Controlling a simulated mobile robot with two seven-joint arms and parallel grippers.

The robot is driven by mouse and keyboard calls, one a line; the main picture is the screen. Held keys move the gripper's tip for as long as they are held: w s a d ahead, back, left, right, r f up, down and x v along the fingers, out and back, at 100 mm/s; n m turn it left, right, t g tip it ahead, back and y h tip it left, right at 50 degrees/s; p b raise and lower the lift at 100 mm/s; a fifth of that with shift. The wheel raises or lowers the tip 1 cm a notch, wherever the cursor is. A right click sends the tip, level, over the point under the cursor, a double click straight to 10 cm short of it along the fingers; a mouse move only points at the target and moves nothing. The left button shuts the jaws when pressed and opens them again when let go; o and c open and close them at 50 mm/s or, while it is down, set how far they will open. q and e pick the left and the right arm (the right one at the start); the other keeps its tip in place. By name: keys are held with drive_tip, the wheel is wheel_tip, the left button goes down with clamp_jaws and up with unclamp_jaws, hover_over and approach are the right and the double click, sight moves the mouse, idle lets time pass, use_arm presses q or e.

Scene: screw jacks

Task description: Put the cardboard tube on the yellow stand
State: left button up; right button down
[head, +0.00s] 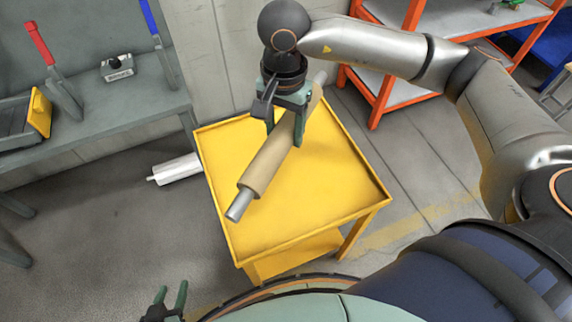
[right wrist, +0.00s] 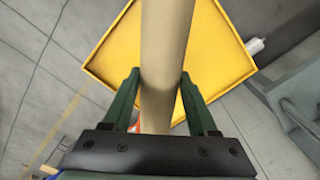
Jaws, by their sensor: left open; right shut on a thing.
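The cardboard tube (head: 263,168) is tan with a grey rod end sticking out at each end. My right gripper (head: 284,138) is shut around its middle and holds it slantwise over the yellow stand (head: 300,215). Whether the tube touches the stand's top is hard to tell. In the right wrist view the tube (right wrist: 166,60) runs between the fingers of the right gripper (right wrist: 158,82), with the stand's top (right wrist: 215,65) behind it. My left gripper (head: 170,299) is open and empty at the lower left, apart from the stand.
A white cylinder (head: 176,169) lies on the floor left of the stand. A grey workbench (head: 100,120) with tools and a yellow-fronted bin (head: 40,112) stands at the left. An orange-framed shelf (head: 400,85) stands at the back right. The stand's top has a raised rim and is otherwise clear.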

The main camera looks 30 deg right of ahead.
drive_tip(key=m, duration=0.2)
drive_tip(key=a+f+m, duration=0.1)
drive_tip(key=m, duration=0.1)
drive_tip(key=w+m+b, duration=0.1)
drive_tip(key=m, duration=0.1)
drive_tip(key=shift+a+f, duration=0.35)
drive_tip(key=shift+f, duration=0.05)
drive_tip(key=w+a+f+m+b, duration=0.1)
drive_tip(key=a+f+m+b, duration=0.15)
drive_tip(key=m, duration=0.85)
drive_tip(key=w+a+f+m+b, duration=0.15)
drive_tip(key=f+m, duration=0.25)
drive_tip(key=m, duration=0.7)
drive_tip(key=m+b, duration=0.4)
drive_tip(key=m, duration=1.2)
approach(294, 181)
drive_tip(key=shift+a+f, duration=0.7)
drive_tip(key=shift+d+f, duration=0.55)
drive_tip(key=shift+f, duration=0.1)
use_arm(q)
wheel_tip(294, 181, down, 8)
drive_tip(key=w+d, duration=0.1)
drive_tip(key=d, duration=0.1)
drive_tip(key=shift+m+h+b, duration=0.3)
drive_tip(key=shift+h, duration=0.1)
use_arm(e)
drive_tip(key=shift+d+f, duration=0.1)
drive_tip(key=shift+f, duration=1.5)
